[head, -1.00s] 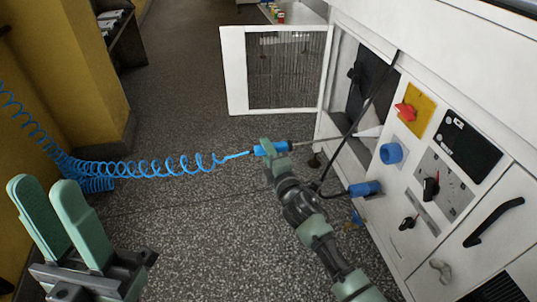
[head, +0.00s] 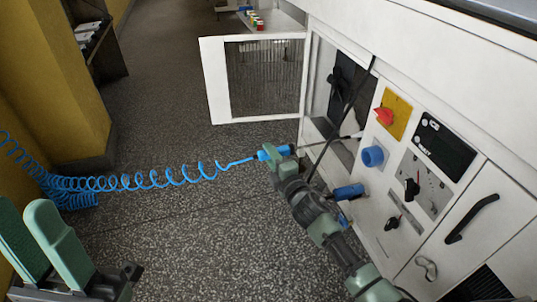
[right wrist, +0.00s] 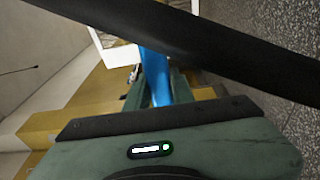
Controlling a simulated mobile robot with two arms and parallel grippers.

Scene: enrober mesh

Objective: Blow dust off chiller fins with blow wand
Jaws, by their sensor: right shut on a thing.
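In the head view my right gripper (head: 277,153) is shut on the blue blow wand (head: 265,154). The wand's thin dark tube points right, into the open cabinet bay of the white machine. A small pale patch (head: 353,135) shows near its tip. A blue coiled hose (head: 150,181) runs left from the wand. In the right wrist view the blue wand body (right wrist: 156,76) sits between the green fingers. A dark fan-like part (head: 345,80) shows in the bay; I cannot make out the fins or dust clearly. My left gripper (head: 42,240) is open and empty at lower left.
A white-framed door with a mesh or slatted panel (head: 265,78) stands open beside the bay. The machine front carries a red switch (head: 384,116), a blue ring (head: 373,156) and a blue cylinder (head: 348,192). A dark bar (right wrist: 200,45) crosses the right wrist view.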

